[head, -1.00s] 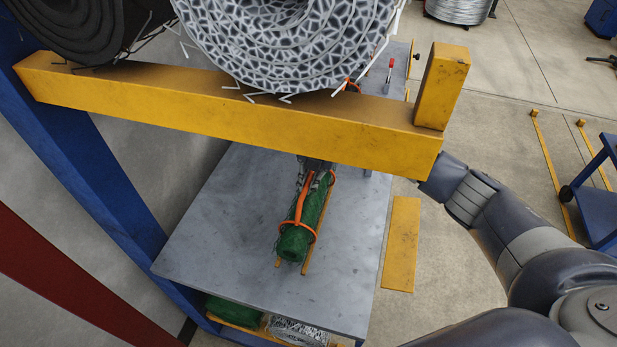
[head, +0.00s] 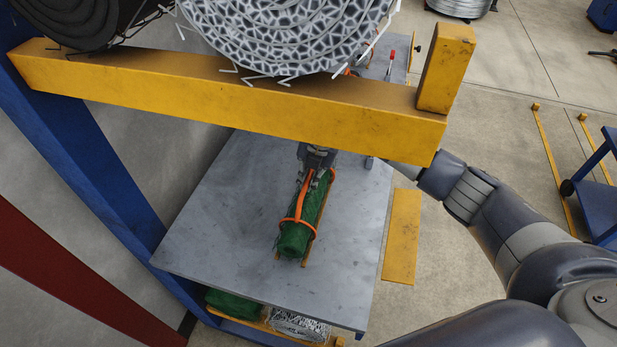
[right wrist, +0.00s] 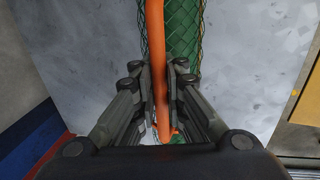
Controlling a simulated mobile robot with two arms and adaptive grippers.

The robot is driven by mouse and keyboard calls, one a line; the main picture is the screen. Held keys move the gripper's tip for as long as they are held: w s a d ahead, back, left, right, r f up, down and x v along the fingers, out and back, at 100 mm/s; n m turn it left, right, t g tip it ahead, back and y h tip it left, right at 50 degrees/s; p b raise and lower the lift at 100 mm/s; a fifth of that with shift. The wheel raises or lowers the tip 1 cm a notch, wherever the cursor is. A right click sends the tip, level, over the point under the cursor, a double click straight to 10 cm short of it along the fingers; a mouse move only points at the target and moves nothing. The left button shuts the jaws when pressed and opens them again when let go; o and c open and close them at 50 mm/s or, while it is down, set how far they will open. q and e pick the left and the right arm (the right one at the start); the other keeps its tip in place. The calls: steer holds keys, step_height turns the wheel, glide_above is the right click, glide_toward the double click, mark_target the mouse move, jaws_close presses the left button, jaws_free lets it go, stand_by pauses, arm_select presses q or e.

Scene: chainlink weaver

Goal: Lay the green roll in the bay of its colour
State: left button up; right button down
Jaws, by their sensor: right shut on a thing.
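The green mesh roll (head: 297,237) lies on the grey tabletop (head: 215,230), lengthwise along two thin yellow-brown rails, with its near end towards me. An orange strap with a raised handle (head: 304,196) goes around it. My right gripper (head: 318,176) is at the far end of the roll, shut on the orange handle. In the right wrist view the fingers (right wrist: 162,85) close on either side of the orange handle (right wrist: 156,38), with the green mesh (right wrist: 184,35) just behind. My left gripper is not in view. I cannot make out a green-marked bay.
A yellow beam (head: 230,95) crosses above the table's far part, bearing a big white-and-grey roll (head: 290,35) and a black roll (head: 65,20). Below the tabletop lie another green roll (head: 232,305) and a silver mesh roll (head: 298,325). The tabletop left of the roll is clear.

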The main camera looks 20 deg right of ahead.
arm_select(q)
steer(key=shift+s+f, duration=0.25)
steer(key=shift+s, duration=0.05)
arm_select(e)
steer(key=shift+f, duration=0.4)
steer(key=c, duration=1.6)
jaws_free()
steer(key=shift+o, duration=0.2)
